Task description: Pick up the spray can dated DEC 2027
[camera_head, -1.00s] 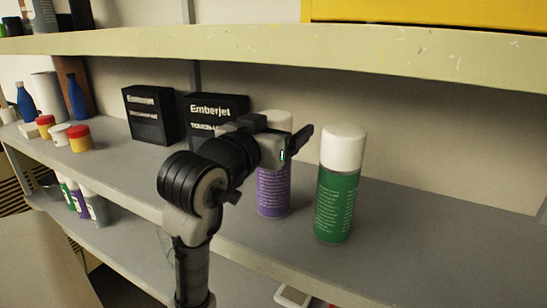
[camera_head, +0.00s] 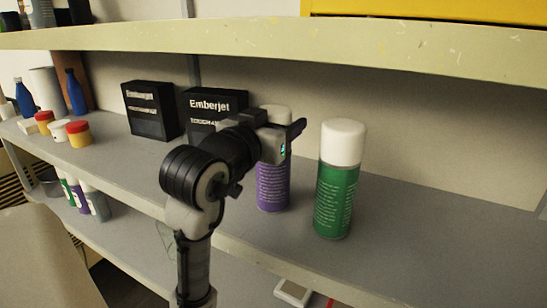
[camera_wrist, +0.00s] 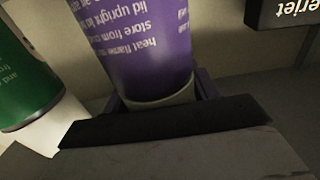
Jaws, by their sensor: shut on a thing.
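A purple spray can (camera_head: 273,187) with a white cap stands upright on the shelf in the head view. My gripper (camera_head: 290,133) reaches in from the left and is shut on this can near its cap. The wrist view shows the purple can (camera_wrist: 140,45) upside down in the picture, between the fingers of my gripper (camera_wrist: 162,97). A green spray can (camera_head: 336,200) with a white cap stands to its right, apart from the gripper; its edge also shows in the wrist view (camera_wrist: 22,85). I cannot read a date on either can.
Two black Emberjet boxes (camera_head: 150,112) stand behind and to the left. Jars with red lids (camera_head: 78,134) and blue bottles (camera_head: 76,92) are farther left. An upper shelf (camera_head: 400,60) hangs above the cans. The shelf right of the green can is clear.

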